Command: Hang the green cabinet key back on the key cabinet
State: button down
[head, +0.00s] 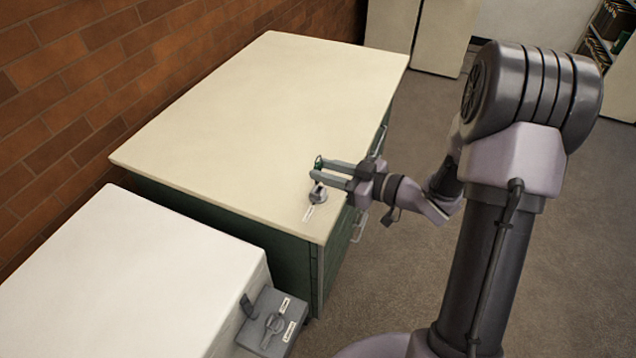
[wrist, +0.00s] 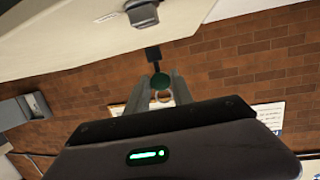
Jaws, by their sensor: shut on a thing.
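My gripper (head: 337,172) reaches over the near right corner of the cream-topped green cabinet (head: 270,110). Its two fingers are shut on the green key (head: 319,163). In the wrist view the green key (wrist: 160,81) shows as a round green head between the fingertips, with a dark part at one end and a pale ring at the other. The fingers hide part of it. A grey knob (head: 318,194) stands on the cabinet top just below the key in the picture. Neither view clearly shows a key cabinet with hooks.
A grey box with a lever and labels (head: 272,323) sits at the end of a white-topped unit (head: 130,275). A brick wall (head: 150,60) runs along the left. In the wrist view a grey box (wrist: 22,110) is by the brick wall. Floor is open at right.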

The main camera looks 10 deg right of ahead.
jog(key=r+p+v, duration=0.1)
jog(key=p+v, duration=0.4)
jog(key=v, duration=0.6)
jog(key=shift+d, duration=0.1)
dwell(0.9)
